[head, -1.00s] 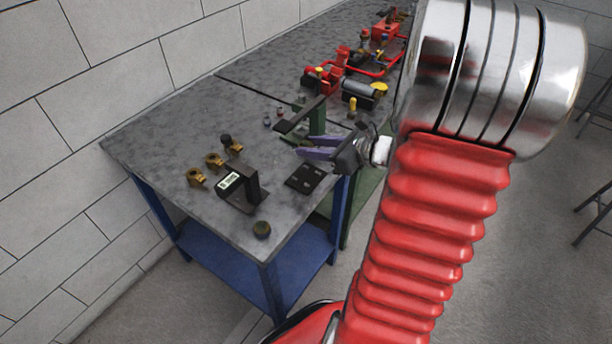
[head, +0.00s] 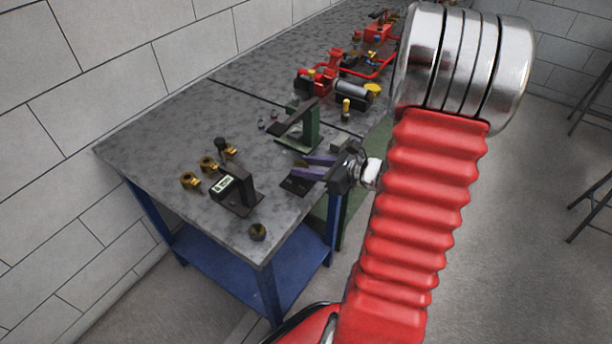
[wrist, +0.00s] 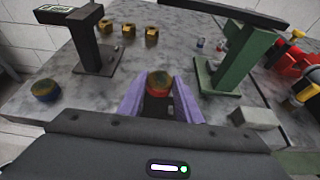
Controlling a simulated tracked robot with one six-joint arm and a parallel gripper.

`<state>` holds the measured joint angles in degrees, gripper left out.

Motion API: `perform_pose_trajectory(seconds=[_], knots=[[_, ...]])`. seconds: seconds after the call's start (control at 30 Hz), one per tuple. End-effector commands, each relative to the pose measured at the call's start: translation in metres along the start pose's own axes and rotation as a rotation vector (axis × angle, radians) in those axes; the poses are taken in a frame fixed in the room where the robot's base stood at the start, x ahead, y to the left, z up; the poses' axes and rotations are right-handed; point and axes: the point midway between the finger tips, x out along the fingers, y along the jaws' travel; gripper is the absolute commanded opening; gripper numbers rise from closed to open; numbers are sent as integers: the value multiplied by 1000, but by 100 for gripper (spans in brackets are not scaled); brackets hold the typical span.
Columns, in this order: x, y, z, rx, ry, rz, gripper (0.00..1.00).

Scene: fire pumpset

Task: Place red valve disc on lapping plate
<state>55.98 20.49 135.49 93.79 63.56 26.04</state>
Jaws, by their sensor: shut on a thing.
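The red valve disc (wrist: 159,84) shows in the wrist view as a short round piece with a red side and a brownish-yellow top. It sits between the two purple fingertips of my gripper (wrist: 161,88), which is shut on it. In the head view my gripper (head: 312,167) is over a dark flat plate (head: 295,186) near the table's right edge, which looks like the lapping plate. The fingers hide part of this plate, and the disc is hard to make out there. The wrist view shows the dark plate (wrist: 158,108) between the fingers. I cannot tell whether disc and plate touch.
A green stand (head: 308,125) with a dark arm is just behind my gripper. A black stand with a display (head: 238,190) is left, with several brass parts (head: 208,164) beyond. A dark round piece (head: 258,232) lies near the front corner. Red pump pieces (head: 330,75) are farther back.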

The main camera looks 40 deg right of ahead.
Motion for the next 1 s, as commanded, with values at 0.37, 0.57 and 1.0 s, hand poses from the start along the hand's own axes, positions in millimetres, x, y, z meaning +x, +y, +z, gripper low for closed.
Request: perform_pose_trajectory(seconds=[0.37, 0.57, 1.0], knots=[[13, 0, -32, 2, 0, 0, 3], [14, 0, -32, 1, 0, 0, 3], [14, 0, -34, 1, 0, 0, 48]])
